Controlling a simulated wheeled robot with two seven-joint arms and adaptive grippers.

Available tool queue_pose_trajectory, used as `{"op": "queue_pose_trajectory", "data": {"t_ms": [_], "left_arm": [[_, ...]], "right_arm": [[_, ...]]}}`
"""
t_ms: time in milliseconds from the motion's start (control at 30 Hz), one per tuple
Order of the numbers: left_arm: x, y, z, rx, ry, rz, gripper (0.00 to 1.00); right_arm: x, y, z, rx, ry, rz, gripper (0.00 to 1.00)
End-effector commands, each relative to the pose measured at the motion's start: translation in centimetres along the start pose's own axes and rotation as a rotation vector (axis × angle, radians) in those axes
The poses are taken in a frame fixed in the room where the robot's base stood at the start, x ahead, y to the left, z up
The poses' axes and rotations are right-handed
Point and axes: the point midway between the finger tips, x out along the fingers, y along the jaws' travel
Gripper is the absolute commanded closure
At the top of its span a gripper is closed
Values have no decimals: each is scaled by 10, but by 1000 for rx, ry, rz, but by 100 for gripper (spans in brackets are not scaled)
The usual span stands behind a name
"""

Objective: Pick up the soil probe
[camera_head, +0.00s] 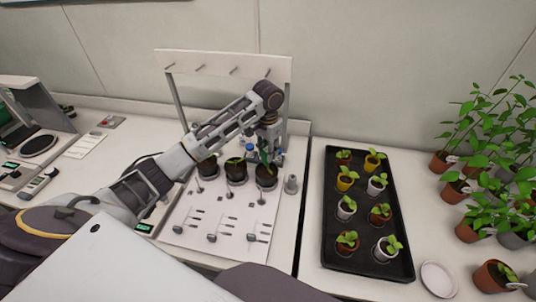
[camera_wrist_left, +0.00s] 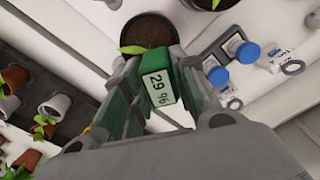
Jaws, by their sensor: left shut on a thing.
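The soil probe (camera_wrist_left: 158,86) has a green body and a small display with dark digits in the left wrist view. It is between the fingers of my left gripper (camera_head: 268,147), which is shut on it. In the head view a little of the green probe (camera_head: 265,159) shows under the gripper, above the right one of three dark pots (camera_head: 266,178) on a white board. In the wrist view a soil-filled pot (camera_wrist_left: 148,28) lies just beyond the probe. The probe's lower end is hidden, so I cannot tell whether it touches the soil. My right gripper is not in view.
The white board (camera_head: 185,228) has a peg rack (camera_head: 225,66) behind it. Blue-capped bottles (camera_wrist_left: 246,52) stand close to the gripper. A black tray (camera_head: 334,240) of seedlings stands to the right, with potted plants (camera_head: 468,231) and a white saucer (camera_head: 437,278) beyond it.

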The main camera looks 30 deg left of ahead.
Motion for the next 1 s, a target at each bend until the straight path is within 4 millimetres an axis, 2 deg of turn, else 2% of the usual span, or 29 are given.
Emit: {"op": "queue_pose_trajectory", "data": {"t_ms": [367,767,900,1000], "left_arm": [[-9,0,0,0,1,0,97],[-29,0,0,0,0,0,97],[-58,0,-1,0,4,0,97],[-78,0,-1,1,5,0,97]], "right_arm": [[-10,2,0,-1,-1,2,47],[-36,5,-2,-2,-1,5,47],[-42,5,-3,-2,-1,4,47],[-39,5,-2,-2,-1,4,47]]}}
